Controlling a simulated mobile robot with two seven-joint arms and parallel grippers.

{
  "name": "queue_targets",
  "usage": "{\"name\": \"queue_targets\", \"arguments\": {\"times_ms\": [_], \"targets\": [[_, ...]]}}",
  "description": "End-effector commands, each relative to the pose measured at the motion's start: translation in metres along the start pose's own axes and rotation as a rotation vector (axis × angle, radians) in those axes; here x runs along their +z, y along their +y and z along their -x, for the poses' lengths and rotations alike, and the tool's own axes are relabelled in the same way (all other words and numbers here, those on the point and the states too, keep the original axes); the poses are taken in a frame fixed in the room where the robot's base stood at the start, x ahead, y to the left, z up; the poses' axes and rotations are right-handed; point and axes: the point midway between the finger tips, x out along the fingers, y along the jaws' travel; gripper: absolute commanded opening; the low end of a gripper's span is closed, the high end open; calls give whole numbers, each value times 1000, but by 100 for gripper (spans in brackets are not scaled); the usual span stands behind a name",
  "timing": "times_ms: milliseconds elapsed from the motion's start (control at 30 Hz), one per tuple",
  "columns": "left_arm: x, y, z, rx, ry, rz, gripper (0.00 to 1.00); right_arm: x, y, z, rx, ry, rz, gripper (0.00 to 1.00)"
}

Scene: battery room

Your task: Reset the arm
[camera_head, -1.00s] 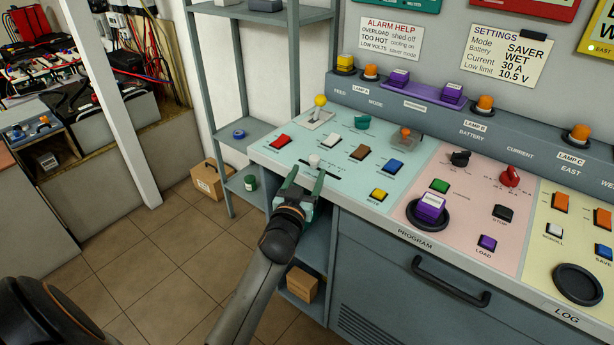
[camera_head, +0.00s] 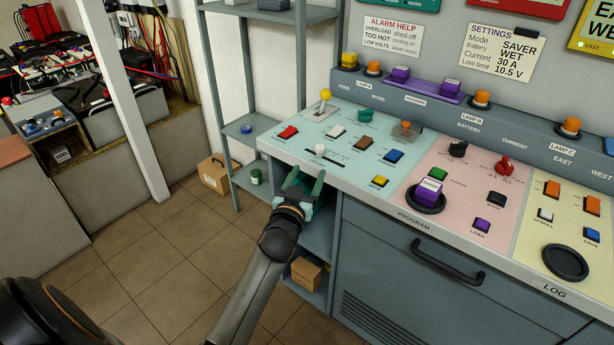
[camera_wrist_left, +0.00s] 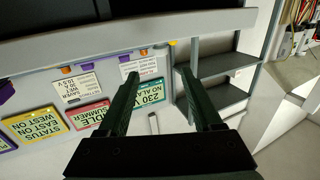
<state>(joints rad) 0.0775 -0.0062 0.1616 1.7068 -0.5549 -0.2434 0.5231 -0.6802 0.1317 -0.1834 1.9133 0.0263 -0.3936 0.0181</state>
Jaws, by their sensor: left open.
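My left gripper (camera_head: 306,178) is open and empty. It is held at the front left edge of the control console (camera_head: 365,210), just in front of the slider with a white knob (camera_head: 320,150). In the left wrist view its two dark fingers (camera_wrist_left: 160,76) stand wide apart with nothing between them. I see no contact with the console, but the gap to its edge is hard to judge. My right gripper is not in view.
The console carries a yellow-knobbed lever (camera_head: 325,95), coloured buttons and a purple block (camera_head: 429,190). A grey shelf rack (camera_head: 242,130) stands left of it, with a cardboard box (camera_head: 214,174) on the floor. Tiled floor (camera_head: 150,260) at the left is clear.

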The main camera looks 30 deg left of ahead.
Motion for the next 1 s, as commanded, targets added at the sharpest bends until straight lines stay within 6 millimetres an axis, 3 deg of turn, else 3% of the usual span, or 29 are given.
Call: {"name": "queue_targets", "arguments": {"times_ms": [333,467,567,700,800,900,1000], "targets": [[2,1,2,3,-7,-3,67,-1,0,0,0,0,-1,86],[27,9,23,40,-75,-29,67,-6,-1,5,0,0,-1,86],[65,22,62,105,-186,-67,67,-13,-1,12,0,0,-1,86],[126,45,144,234,-387,-117,67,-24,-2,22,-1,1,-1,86],[157,60,206,325,-517,-133,67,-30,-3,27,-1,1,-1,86],[177,70,260,400,-621,-138,67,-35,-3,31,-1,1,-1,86],[188,77,297,452,-692,-138,67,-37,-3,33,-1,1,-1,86]]}}
